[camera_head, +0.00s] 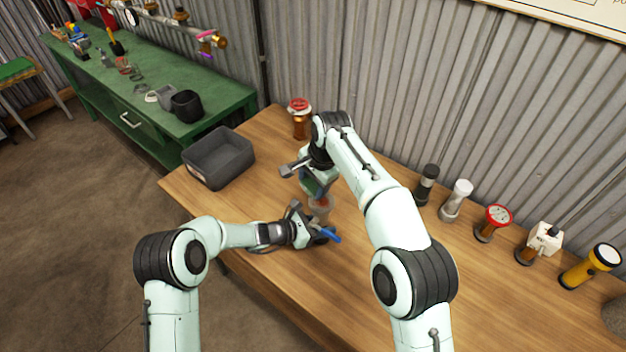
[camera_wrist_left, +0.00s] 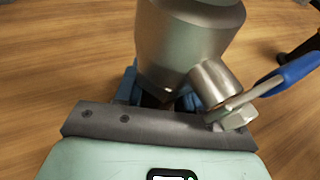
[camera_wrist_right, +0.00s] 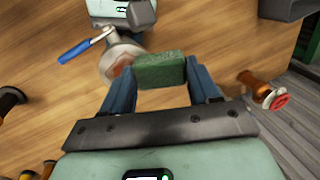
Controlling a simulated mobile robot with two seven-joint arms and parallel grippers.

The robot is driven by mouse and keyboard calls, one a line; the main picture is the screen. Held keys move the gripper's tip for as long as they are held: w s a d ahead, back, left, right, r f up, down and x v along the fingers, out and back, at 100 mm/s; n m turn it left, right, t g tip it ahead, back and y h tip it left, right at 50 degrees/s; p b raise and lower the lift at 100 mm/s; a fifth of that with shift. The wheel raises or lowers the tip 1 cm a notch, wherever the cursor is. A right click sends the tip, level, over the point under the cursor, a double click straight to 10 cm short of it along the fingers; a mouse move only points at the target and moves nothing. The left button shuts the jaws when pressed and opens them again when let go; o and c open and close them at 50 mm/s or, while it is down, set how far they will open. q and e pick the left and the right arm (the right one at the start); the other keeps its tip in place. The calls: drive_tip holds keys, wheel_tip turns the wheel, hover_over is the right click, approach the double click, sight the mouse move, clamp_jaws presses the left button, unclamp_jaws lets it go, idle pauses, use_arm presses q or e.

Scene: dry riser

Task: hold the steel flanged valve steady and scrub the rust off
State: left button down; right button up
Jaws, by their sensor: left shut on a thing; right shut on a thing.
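The steel flanged valve (camera_head: 320,207) stands on the wooden table, and its grey metal body (camera_wrist_left: 190,40) fills the top of the left wrist view. It has a blue lever (camera_wrist_right: 78,52). A reddish rust patch (camera_wrist_right: 121,67) shows on its upper flange in the right wrist view. My left gripper (camera_head: 311,232) is shut on the valve low on its body. My right gripper (camera_wrist_right: 160,75) is shut on a green scrub pad (camera_wrist_right: 160,69), above the valve. The pad's edge overlaps the flange in the right wrist view; I cannot tell whether they touch.
A dark grey bin (camera_head: 219,160) stands at the table's left. A copper-coloured fitting with a red top (camera_head: 299,120) stands behind. Several fittings and torches, including a yellow torch (camera_head: 590,266), line the wall side at right. A green bench (camera_head: 145,85) is at back left. The front table is clear.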

drive_tip(key=shift+s+d+f, duration=0.1)
drive_tip(key=shift+s+d, duration=0.9)
drive_tip(key=shift+w+a, duration=0.9)
drive_tip(key=shift+a, duration=0.05)
drive_tip(key=shift+s+d, duration=0.85)
drive_tip(key=shift+w+a, duration=0.9)
drive_tip(key=shift+s+d, duration=0.95)
drive_tip(key=shift+a, duration=0.1)
